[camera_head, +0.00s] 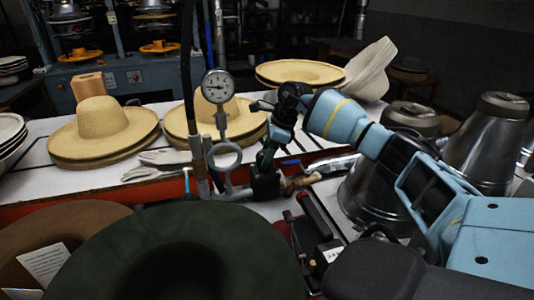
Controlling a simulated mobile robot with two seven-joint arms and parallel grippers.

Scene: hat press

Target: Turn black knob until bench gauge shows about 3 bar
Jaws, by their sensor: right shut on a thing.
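The bench gauge (217,86) is a round white dial on an upright pipe, left of centre. Its needle seems to point left, but the numbers are too small to read. My right gripper (267,160) reaches in from the right and points down, just right of the pipework. It is shut on the black knob, which it mostly hides above a dark valve body (265,183). I cannot make out the knob's outline or its turn. My left gripper is not in view.
Straw hats (90,124) lie on the white bench behind, with pale gloves (165,160) nearby. A dark green felt hat (120,262) and a brown one fill the front left. Metal hat forms (487,140) stand at right.

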